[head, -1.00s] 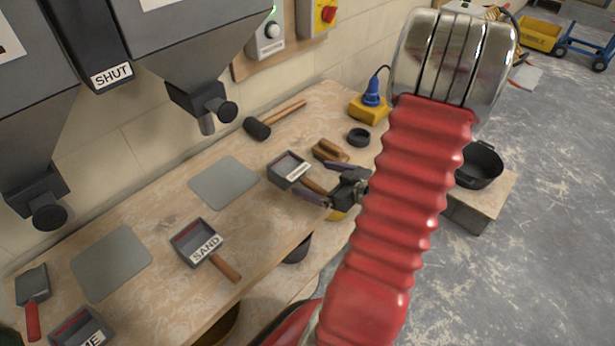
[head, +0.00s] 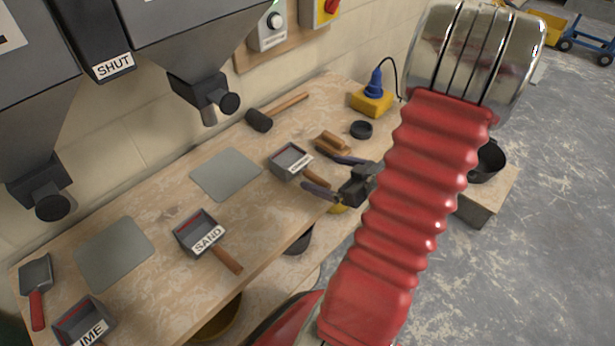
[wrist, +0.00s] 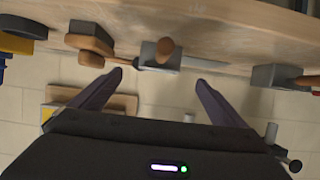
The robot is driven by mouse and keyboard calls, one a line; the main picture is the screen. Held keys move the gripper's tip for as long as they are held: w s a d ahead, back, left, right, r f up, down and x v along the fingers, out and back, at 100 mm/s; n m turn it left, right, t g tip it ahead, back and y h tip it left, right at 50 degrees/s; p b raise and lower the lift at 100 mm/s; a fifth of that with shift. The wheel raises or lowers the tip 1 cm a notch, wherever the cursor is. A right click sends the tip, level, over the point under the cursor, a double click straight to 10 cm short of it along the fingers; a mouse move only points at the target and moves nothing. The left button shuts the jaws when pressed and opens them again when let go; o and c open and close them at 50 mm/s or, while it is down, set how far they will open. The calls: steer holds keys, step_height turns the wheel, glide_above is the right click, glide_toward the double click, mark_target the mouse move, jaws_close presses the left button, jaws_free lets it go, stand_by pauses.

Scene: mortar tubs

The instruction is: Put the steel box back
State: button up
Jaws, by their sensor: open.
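A steel box-shaped scoop (head: 291,160) with a wooden handle and a white label too small to read surely lies on the bench (head: 165,213). My gripper (head: 320,172) is open at its handle end, one finger on each side of the handle in the head view. In the wrist view, the scoop (wrist: 149,56) and its round handle end show between and beyond the spread fingers (wrist: 159,78), with nothing held. A similar steel scoop labelled SAND (head: 197,232) lies nearer on the bench. Another, its label partly cut off and ending in IME (head: 84,323), is at the lower left.
Grey plates (head: 226,174) lie on the bench. A wooden-backed brush (head: 331,142), a black ring (head: 361,130), a mallet (head: 259,120) and a yellow block with blue plug (head: 372,101) stand behind. Hopper spouts (head: 204,93) overhang. A black tub (head: 487,160) is at right.

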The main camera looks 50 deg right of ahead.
steer(key=shift+w+d+r, duration=0.1)
steer(key=shift+w+r, duration=0.05)
steer(key=shift+w, duration=0.15)
steer(key=w+d+r+g+h, duration=0.1)
steer(key=w+r+g+h, duration=0.25)
steer(key=w+r, duration=0.3)
steer(key=w+a+r+g+h, duration=0.1)
steer(key=w+a+r+h, duration=0.15)
steer(key=a+r, duration=0.35)
steer(key=s+a+r+g+y, duration=0.1)
steer(key=s+a, duration=0.3)
steer(key=a, duration=0.5)
steer(key=s+a+r+g+y, duration=0.1)
steer(key=s+a+r+y, duration=0.1)
steer(key=a, duration=0.7)
steer(key=s+a+r+g+y, duration=0.1)
steer(key=s+a+r+y, duration=0.1)
steer(key=s+a, duration=0.5)
steer(key=shift+a+r+y, duration=0.3)
steer(key=shift+a+r, duration=0.35)
steer(key=shift+a, duration=0.6)
steer(key=shift+g, duration=0.25)
